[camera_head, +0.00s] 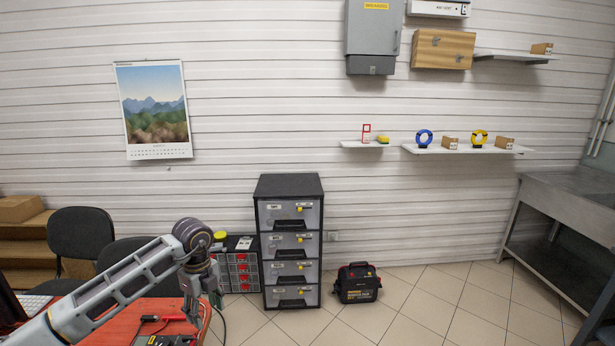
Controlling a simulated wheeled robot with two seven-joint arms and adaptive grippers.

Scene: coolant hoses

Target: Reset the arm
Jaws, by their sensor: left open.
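My left arm comes in from the lower left and bends down at its wrist. My left gripper (199,308) points down above the right end of the red table (112,326); it is small in the view, its jaws are open and I see nothing held in it. My right gripper is not in view. A blue ring-shaped coil (424,138) and a yellow one (479,138) stand on the long wall shelf (465,149), far from my gripper.
A red-handled tool (160,318) lies on the table near the gripper. A drawer cabinet (290,241), red-drawer organiser (239,268) and black tool bag (357,283) stand by the wall. Chairs (80,237) are left, a metal bench (563,205) right. The tiled floor between is clear.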

